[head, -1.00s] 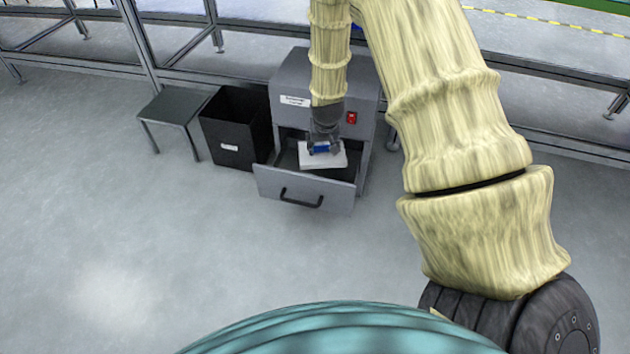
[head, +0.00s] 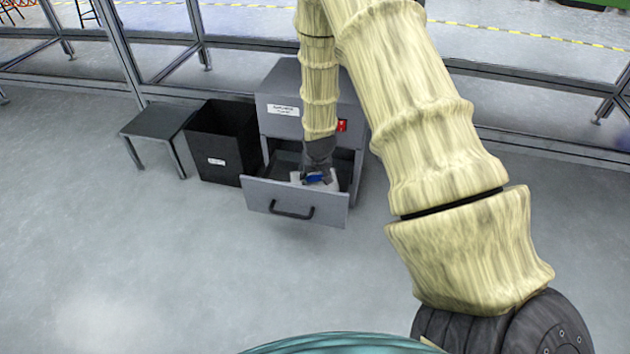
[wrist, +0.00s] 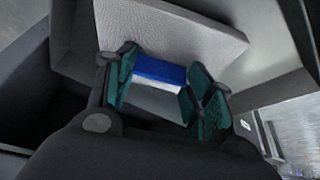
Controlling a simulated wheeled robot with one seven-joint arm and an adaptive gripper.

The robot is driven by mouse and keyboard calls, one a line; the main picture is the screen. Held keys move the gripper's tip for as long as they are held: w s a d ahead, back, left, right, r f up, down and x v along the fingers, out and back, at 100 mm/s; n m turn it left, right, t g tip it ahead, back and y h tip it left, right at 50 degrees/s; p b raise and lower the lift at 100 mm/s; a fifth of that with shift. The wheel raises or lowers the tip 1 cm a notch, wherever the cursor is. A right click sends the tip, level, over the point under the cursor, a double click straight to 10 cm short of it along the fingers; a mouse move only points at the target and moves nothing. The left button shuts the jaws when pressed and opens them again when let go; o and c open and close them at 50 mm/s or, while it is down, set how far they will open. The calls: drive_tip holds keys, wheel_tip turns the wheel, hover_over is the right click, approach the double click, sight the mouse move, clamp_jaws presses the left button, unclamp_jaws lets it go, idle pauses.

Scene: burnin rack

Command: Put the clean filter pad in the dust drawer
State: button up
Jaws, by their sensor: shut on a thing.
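The white filter pad (head: 327,187) is in the open dust drawer (head: 295,203), low behind its front panel and partly hidden by my gripper (head: 316,178). In the wrist view the pad (wrist: 190,35) is a pale textured slab with a blue-and-white grip block (wrist: 158,72) on it. The teal fingers of my gripper (wrist: 160,82) are shut on that block from both sides. Dark drawer interior shows beside the pad in the wrist view. I cannot tell whether the pad touches the drawer floor.
The drawer belongs to a grey cabinet (head: 278,98) with a red switch (head: 342,125). A black open bin (head: 216,162) and a low dark table (head: 157,122) stand to its left. Metal rack frames run behind. The floor in front is clear.

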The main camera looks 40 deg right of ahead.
drive_tip(key=shift+f, duration=0.55)
drive_tip(key=o, duration=1)
drive_tip(key=shift+f, duration=0.1)
drive_tip(key=shift+r, duration=0.45)
drive_tip(key=p+v, duration=0.6)
drive_tip(key=v, duration=0.5)
drive_tip(key=shift+s+a+r, duration=0.1)
drive_tip(key=shift+s+r, duration=0.05)
drive_tip(key=shift+s, duration=0.05)
